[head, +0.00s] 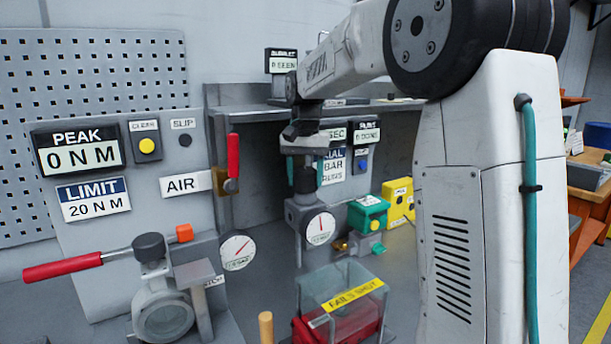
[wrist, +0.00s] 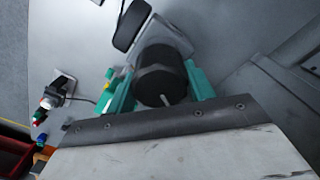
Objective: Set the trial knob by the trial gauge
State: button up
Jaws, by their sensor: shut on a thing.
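The trial knob (wrist: 161,77) is a dark round knob with a white pointer mark on its face. In the wrist view it sits between the teal fingers of my gripper (wrist: 160,92), which is shut on it. The head view shows my gripper (head: 304,170) coming down from above onto the dark knob, over a grey regulator body (head: 298,216). The trial gauge (head: 320,228) is a white round dial with a red needle on the front of that body. Its fine markings are too small to read. My arm hides part of the sign behind the knob.
A panel with PEAK (head: 78,148) and LIMIT (head: 94,199) displays stands at left.

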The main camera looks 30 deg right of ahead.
aim_at(305, 169)
jog(key=shift+r+m, duration=0.1)
jog(key=shift+m, duration=0.3)
jog(key=o, duration=1)
notch_tip(305, 169, up, 8)
jog(key=shift+f, duration=0.15)
